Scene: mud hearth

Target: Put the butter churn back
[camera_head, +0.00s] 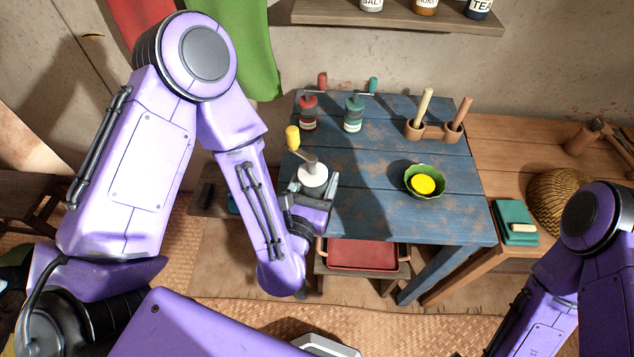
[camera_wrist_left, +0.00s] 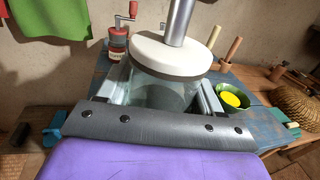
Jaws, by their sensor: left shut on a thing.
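The butter churn (camera_head: 313,177) has a round white lid and a crank with a yellow knob on top. My left gripper (camera_head: 310,198) is shut on it at the front left edge of the blue table (camera_head: 377,207). In the left wrist view the churn (camera_wrist_left: 168,92) shows a clear glass jar between the two fingers, upright under its lid. Its base is hidden by the gripper, so I cannot tell whether it touches the table. My right arm shows at the lower right, but its gripper is out of view.
A red grinder (camera_head: 308,115) and a teal grinder (camera_head: 353,116) stand at the back left of the table. Two mortars with pestles (camera_head: 415,128) (camera_head: 451,131) stand at the back right. A green bowl (camera_head: 409,187) holds something yellow. The middle of the table is clear.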

